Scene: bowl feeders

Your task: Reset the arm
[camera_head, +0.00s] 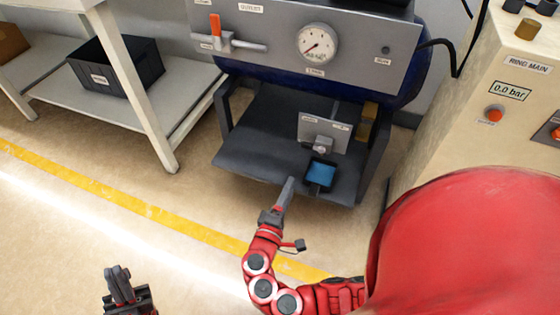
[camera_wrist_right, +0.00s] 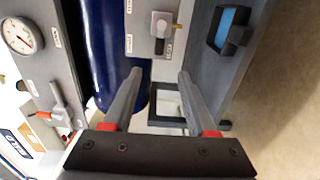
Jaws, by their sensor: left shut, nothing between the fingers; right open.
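My right gripper (camera_head: 288,182) is at the end of the red arm in the head view, in front of the dark lower shelf of the machine. In the right wrist view its two fingers (camera_wrist_right: 160,75) stand apart with nothing between them. The small plate with a valve (camera_head: 322,132) and the black holder with a blue inside (camera_head: 320,174) are just beyond and to the right of it; both also show in the right wrist view. My left gripper (camera_head: 118,270) is low at the left, over the floor, shut and empty. Most of its arm is out of view.
The machine's grey panel (camera_head: 270,25) carries a round gauge (camera_head: 317,43) and a red-tipped lever (camera_head: 216,28). A cream cabinet marked RING MAIN (camera_head: 470,110) reads 0.0 bar at the right. A white rack (camera_head: 140,80) holds a black bin (camera_head: 115,72). Floor at the left is clear.

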